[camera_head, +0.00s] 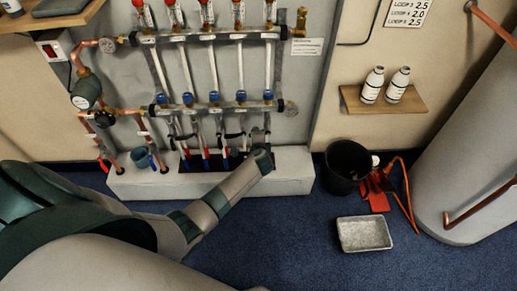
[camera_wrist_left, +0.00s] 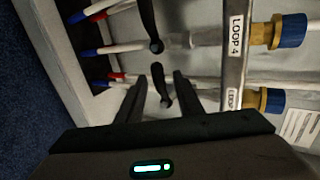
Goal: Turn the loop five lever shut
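The loop five lever (camera_wrist_left: 160,86) is a black handle in the left wrist view, below the lever (camera_wrist_left: 150,28) in line with the LOOP 4 label (camera_wrist_left: 236,36). My left gripper (camera_wrist_left: 157,92) is open, with one dark finger on each side of the loop five lever. I cannot tell whether a finger touches it. The label by this lever (camera_wrist_left: 233,99) is partly hidden. In the head view my left gripper (camera_head: 263,159) is at the right end of the lower manifold rail (camera_head: 228,106), just below it, and mostly hides that lever. My right gripper is not in view.
Neighbouring black levers and red and blue pipes are close to the left of my gripper. A white plinth (camera_head: 292,172) runs under the manifold. A black bucket (camera_head: 347,166), a red tool (camera_head: 376,194) and a metal tray (camera_head: 364,234) are on the blue floor to the right.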

